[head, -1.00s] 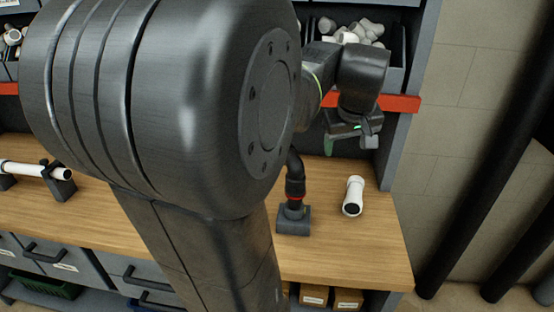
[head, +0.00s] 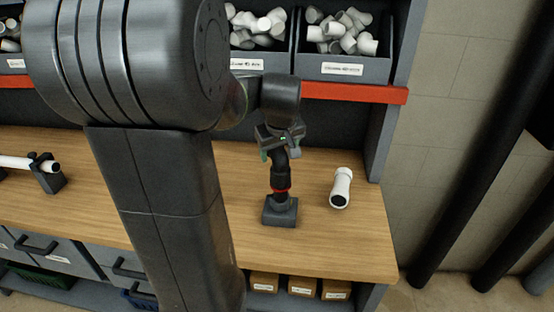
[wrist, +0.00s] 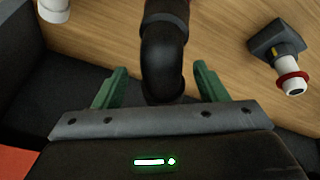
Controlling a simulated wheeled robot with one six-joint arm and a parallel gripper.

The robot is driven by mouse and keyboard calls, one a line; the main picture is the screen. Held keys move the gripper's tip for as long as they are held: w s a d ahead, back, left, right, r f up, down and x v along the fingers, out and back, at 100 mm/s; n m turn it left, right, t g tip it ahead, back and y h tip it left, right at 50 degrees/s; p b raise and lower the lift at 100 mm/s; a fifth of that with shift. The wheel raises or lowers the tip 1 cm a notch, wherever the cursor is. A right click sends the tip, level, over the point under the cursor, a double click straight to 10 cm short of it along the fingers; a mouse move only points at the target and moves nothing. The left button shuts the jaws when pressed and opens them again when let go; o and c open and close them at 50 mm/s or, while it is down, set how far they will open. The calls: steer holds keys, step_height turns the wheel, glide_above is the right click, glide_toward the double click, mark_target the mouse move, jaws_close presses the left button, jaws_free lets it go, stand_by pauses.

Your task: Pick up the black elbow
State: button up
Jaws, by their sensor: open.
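The black elbow (head: 279,172) stands upright above a red ring on a dark grey block (head: 280,212) on the wooden bench. In the wrist view the curved black elbow (wrist: 165,62) lies between the two green fingers of my gripper (wrist: 158,75). The fingers are open, one on either side, with a visible gap to it. In the head view my gripper (head: 279,145) is at the elbow's top and hides part of it.
A white fitting (head: 341,188) lies on the bench to the right of the elbow. A white pipe (head: 18,163) rests in a dark holder (head: 48,174) at left. Bins of white fittings (head: 345,68) stand on a red-edged shelf (head: 350,93) behind. The front bench area is clear.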

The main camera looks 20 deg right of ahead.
steer(key=shift+p+x, duration=0.5)
steer(key=shift+x, duration=1.8)
steer(key=shift+w+r, duration=0.1)
steer(key=c, duration=1.2)
step_height(320, 180, up, 8)
steer(key=shift+r+b, duration=0.25)
steer(key=shift+b, duration=0.35)
steer(key=shift+f+b, duration=0.55)
steer(key=shift+f, duration=1.75)
